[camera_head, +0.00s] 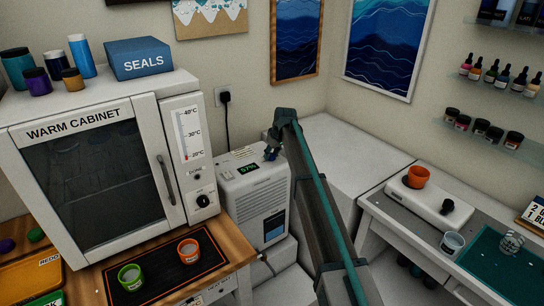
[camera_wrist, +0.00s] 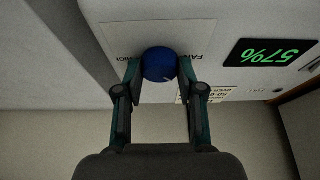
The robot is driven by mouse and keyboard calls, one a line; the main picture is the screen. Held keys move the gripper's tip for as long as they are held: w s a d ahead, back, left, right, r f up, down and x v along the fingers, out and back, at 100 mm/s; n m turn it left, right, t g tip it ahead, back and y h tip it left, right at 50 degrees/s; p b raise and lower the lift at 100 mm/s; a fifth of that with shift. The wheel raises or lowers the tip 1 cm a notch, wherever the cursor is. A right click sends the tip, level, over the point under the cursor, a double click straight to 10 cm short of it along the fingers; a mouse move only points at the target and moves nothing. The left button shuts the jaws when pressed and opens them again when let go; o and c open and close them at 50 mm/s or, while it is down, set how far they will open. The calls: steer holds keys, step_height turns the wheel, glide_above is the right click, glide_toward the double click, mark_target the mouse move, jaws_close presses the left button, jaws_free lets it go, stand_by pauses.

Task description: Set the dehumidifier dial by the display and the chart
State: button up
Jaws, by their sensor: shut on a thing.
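My gripper (camera_wrist: 159,72) is shut on the dial, one finger on each side. A small chart (camera_wrist: 194,92) is partly hidden behind a finger. In the head view my gripper (camera_head: 273,148) covers the dial.
The warm cabinet (camera_head: 105,165) with its own black knob stands to the left. Green and orange cups (camera_head: 188,251) sit on a dark mat in front of it. A white bench (camera_head: 445,225) with an orange cup is at the right. A cable hangs from a wall socket (camera_head: 224,97) behind.

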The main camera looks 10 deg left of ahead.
steer(key=m+h, duration=0.1)
steer(key=m, duration=0.2)
steer(key=m+t+h+b, duration=0.1)
steer(key=m, duration=0.3)
steer(key=shift+a+h, duration=0.2)
steer(key=shift+h, duration=0.1)
steer(key=m+h, duration=0.1)
steer(key=m, duration=0.1)
steer(key=m+b, duration=0.1)
steer(key=m, duration=0.1)
steer(key=shift+a+m+h, duration=0.1)
steer(key=shift+m+h, duration=0.3)
steer(key=shift+m+h+b, duration=0.35)
steer(key=shift+m+h, duration=0.15)
steer(key=shift+m, duration=1.1)
steer(key=shift+g, duration=0.3)
steer(key=o, duration=1.1)
steer(key=shift+o, duration=0.2)
steer(key=v, duration=1.2)
